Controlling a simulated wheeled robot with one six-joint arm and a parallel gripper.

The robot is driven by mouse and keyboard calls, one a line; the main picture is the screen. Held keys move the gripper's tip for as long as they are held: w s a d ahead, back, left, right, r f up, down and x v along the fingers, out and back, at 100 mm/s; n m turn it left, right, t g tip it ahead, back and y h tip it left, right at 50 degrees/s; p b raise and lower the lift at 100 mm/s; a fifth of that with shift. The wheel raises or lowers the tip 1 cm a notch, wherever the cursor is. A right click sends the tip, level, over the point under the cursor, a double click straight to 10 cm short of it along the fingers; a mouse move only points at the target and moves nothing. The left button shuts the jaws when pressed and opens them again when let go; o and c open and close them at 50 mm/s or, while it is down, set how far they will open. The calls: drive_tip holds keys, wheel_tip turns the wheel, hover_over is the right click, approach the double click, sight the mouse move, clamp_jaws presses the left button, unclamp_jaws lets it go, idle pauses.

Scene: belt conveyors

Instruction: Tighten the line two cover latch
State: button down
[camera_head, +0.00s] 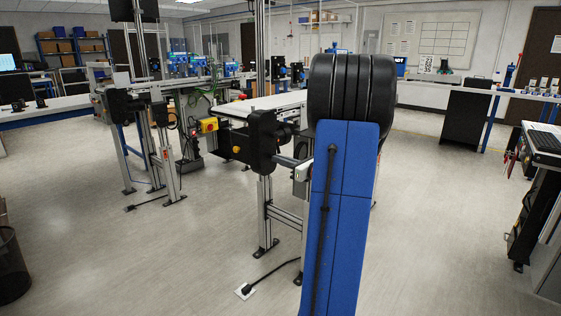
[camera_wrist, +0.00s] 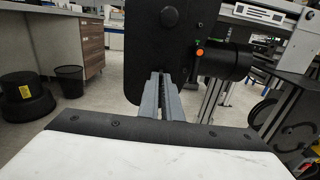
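A black cover or housing (camera_head: 263,138) sits at the near end of the middle conveyor, left of my arm. In the wrist view a dark cover (camera_wrist: 160,45) fills the upper middle, with a round fitting (camera_wrist: 169,16) near its top. My gripper (camera_wrist: 165,77) points at its lower part, with two grey fingers close together and a narrow dark gap between them. I cannot tell whether the tips touch the cover or hold anything. No latch can be made out clearly; the area at the fingertips is hidden. In the head view my arm covers most of the gripper.
A black motor (camera_wrist: 225,62) with an orange spot juts out right of the cover. Another conveyor (camera_head: 125,103) is further left.

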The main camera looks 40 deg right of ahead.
drive_tip(key=c, duration=2)
unclamp_jaws()
drive_tip(key=s, duration=0.5)
drive_tip(key=s+d, duration=0.1)
drive_tip(key=s, duration=1.1)
drive_tip(key=shift+s+d, duration=0.2)
